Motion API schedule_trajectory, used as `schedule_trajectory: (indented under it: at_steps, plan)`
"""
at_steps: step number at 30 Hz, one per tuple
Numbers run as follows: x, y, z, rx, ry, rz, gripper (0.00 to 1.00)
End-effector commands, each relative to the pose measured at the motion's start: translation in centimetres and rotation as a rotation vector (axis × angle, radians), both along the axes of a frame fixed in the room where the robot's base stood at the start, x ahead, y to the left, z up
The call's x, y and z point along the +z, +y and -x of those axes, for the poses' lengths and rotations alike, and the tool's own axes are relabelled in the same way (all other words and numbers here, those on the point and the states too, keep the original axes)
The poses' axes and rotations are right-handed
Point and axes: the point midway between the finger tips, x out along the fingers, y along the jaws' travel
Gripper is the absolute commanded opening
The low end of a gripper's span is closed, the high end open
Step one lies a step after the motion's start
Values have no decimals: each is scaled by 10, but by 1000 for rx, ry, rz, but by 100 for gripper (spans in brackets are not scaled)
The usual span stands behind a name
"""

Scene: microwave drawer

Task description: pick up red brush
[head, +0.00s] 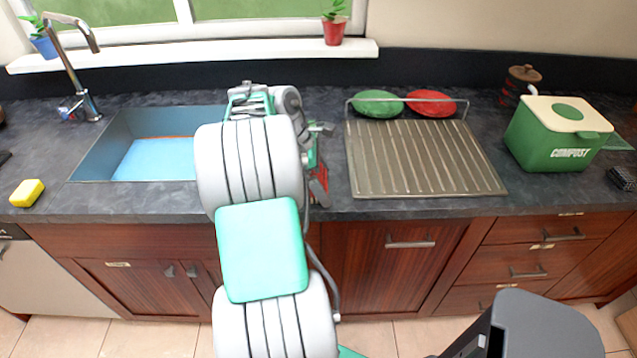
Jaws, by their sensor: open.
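A small red and dark shape (319,186) shows on the counter side of my arm, between the sink and the draining board. It may be the red brush, but my arm covers part of it and I cannot tell for sure. My gripper (314,160) is at the far end of my arm, over the counter just right of the sink. It is open, and its fingers are mostly hidden by my arm. It appears close to the red shape; I cannot tell whether they touch.
The sink (95,150) is left of my arm. A ribbed draining board (425,160) is right, with a green plate (377,103) and red plate (431,103) behind it. A compost bin (550,140) and dark bristly object (623,178) stand far right. A yellow sponge (27,193) lies far left.

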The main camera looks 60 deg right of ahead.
Motion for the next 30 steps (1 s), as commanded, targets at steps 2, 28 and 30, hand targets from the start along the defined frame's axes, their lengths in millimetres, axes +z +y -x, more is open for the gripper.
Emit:
schedule_trajectory:
  at_steps: [2,28,30]
  plan:
    - [0,0,0,0,0,0,100]
    - [2,0,-1,2,-1,1,50]
    - [6,0,-1,2,-1,1,50]
